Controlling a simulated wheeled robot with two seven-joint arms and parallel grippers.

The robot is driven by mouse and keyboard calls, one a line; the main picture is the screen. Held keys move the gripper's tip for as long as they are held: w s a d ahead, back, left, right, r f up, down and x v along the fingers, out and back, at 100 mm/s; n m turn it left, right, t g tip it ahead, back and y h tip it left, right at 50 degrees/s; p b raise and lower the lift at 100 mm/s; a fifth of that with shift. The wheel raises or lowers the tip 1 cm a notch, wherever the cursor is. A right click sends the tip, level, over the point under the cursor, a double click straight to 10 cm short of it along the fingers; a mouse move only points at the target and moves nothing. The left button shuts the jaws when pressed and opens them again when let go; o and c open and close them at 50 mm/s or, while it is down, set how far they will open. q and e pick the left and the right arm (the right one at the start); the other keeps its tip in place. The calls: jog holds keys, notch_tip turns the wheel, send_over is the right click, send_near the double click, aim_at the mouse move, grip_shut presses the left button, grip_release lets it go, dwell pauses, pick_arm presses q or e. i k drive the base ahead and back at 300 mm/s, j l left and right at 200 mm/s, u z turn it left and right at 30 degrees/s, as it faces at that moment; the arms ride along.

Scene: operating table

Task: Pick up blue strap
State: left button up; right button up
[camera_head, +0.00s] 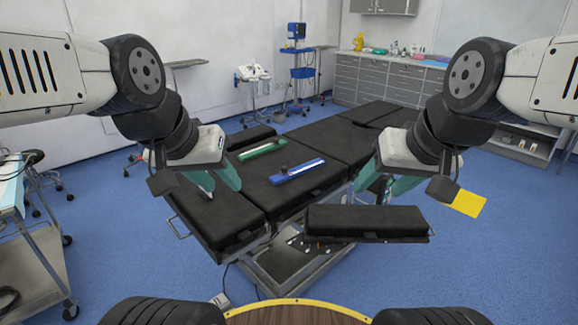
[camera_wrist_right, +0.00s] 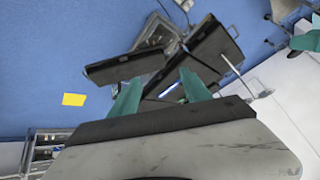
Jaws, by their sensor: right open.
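The blue strap (camera_head: 302,169), with pale edging and a small black piece near its left end, lies on the black pad of the operating table (camera_head: 330,143). In the right wrist view, part of the strap (camera_wrist_right: 174,93) shows between the fingertips in the distance. My right gripper (camera_head: 387,182) is open and empty, right of the strap and apart from it; its teal fingers also show in the right wrist view (camera_wrist_right: 161,87). My left gripper (camera_head: 218,183) is left of the strap, with its fingers apart and nothing seen between them.
A green strap (camera_head: 262,149) lies left of the blue one. A separate black padded section (camera_head: 365,222) juts out in front right. A trolley (camera_head: 35,230) stands at the left, and grey cabinets (camera_head: 385,83) line the back. A yellow square (camera_head: 469,204) shows at the right.

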aim_at(276, 179)
jog(key=i+u, duration=0.2)
jog(key=i, duration=0.35)
jog(key=i+l+u, duration=0.2)
jog(key=i, duration=0.3)
